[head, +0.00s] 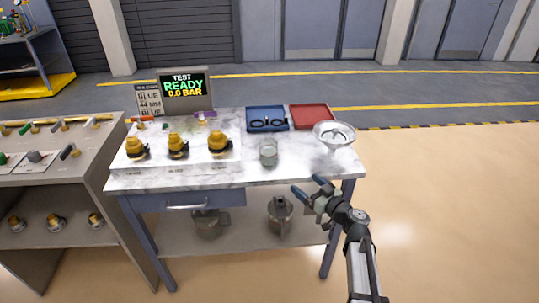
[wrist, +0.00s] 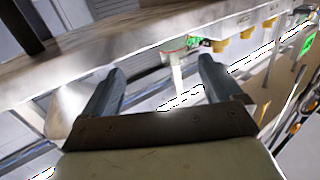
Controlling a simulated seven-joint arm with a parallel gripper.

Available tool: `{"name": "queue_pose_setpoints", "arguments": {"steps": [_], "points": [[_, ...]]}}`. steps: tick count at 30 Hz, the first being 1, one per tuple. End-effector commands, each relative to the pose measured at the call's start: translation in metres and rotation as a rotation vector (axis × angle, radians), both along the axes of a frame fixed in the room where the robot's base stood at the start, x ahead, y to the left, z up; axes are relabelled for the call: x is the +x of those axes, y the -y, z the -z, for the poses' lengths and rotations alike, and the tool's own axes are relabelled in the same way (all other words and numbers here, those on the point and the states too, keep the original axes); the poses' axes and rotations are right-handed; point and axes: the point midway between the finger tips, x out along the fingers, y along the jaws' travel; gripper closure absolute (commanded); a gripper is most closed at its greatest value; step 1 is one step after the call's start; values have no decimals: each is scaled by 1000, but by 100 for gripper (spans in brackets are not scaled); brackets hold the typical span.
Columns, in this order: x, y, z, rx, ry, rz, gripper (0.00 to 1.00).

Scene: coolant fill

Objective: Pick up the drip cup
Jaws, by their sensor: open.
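A small clear cup (head: 268,152), which looks like the drip cup, stands upright on the marble tabletop, right of the yellow-capped fittings. My gripper (head: 307,188) is open and empty, in front of the table's front edge, to the right of and nearer than the cup, apart from it. In the wrist view my two fingers (wrist: 160,68) are spread, with a pale, greenish, cup-like shape (wrist: 174,46) beyond them; it is too unclear to name surely.
A clear funnel (head: 334,134) stands at the table's right end. Behind are a blue tray (head: 250,124) with black rings and a red tray (head: 312,115). Yellow-capped fittings (head: 177,146) stand left of the cup. Metal jugs (head: 280,212) sit on the lower shelf.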

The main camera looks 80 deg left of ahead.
Motion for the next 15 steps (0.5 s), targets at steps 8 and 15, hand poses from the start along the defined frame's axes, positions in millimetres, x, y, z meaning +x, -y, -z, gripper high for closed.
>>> {"name": "queue_pose_setpoints", "arguments": {"steps": [8, 15], "points": [[-42, -33, -25, 63, 4, -1, 8], [-52, -50, -26, 65, 4, 0, 8]]}}
